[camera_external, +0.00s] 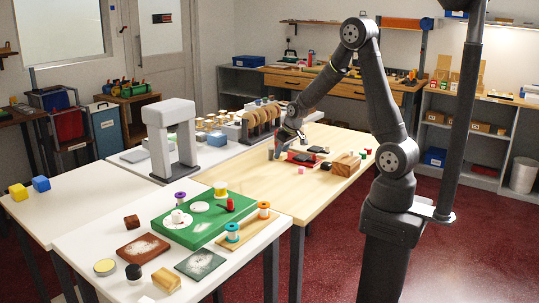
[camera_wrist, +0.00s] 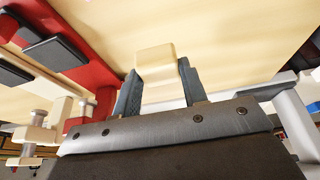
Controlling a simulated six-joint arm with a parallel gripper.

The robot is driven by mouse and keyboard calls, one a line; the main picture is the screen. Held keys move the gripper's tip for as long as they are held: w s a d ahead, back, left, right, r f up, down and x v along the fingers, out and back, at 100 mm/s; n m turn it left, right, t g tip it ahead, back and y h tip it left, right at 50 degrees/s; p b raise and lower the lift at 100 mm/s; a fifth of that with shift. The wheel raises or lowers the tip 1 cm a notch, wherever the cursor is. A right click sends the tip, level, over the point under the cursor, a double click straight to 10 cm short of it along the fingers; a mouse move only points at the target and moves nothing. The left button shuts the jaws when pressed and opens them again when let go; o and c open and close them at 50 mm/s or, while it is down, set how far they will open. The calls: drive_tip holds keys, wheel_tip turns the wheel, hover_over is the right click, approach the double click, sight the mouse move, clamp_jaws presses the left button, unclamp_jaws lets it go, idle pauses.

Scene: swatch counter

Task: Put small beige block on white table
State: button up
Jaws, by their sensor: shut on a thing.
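My gripper (camera_wrist: 158,82) is shut on a small beige block (camera_wrist: 155,58), which sticks out beyond the fingertips in the wrist view. In the external view my gripper (camera_external: 281,145) is over the left part of the pale wooden table, next to a red tray. The block is too small or hidden to make out there. Whether it touches the surface below cannot be told. White tables stand around: one at the front (camera_external: 227,276), one at the left (camera_external: 90,200) and one behind (camera_external: 228,150).
The red tray (camera_wrist: 95,72) with dark pieces lies close beside my gripper. A wooden block holder (camera_external: 346,164) stands to its right. The front white table carries a green board (camera_external: 205,233), spools and swatches. A grey arch (camera_external: 158,145) stands at the left. The left white table is mostly clear.

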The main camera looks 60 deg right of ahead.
drive_tip(key=s+d+r, duration=0.5)
drive_tip(key=s+d, duration=0.3)
drive_tip(key=d, duration=0.2)
hover_over(284, 172)
drive_tip(key=f, duration=0.6)
drive_tip(key=shift+w+d+f, duration=0.1)
drive_tip(key=shift+d+f, duration=0.15)
drive_tip(key=shift+f, duration=2.15)
drive_tip(key=shift+f, duration=0.15)
drive_tip(key=o, duration=1.1)
drive_tip(key=shift+c, duration=0.2)
drive_tip(key=v, duration=1.1)
drive_tip(key=shift+o, duration=0.5)
drive_tip(key=shift+s+d+r, duration=0.1)
drive_tip(key=shift+s+r, duration=0.15)
drive_tip(key=shift+r, duration=0.35)
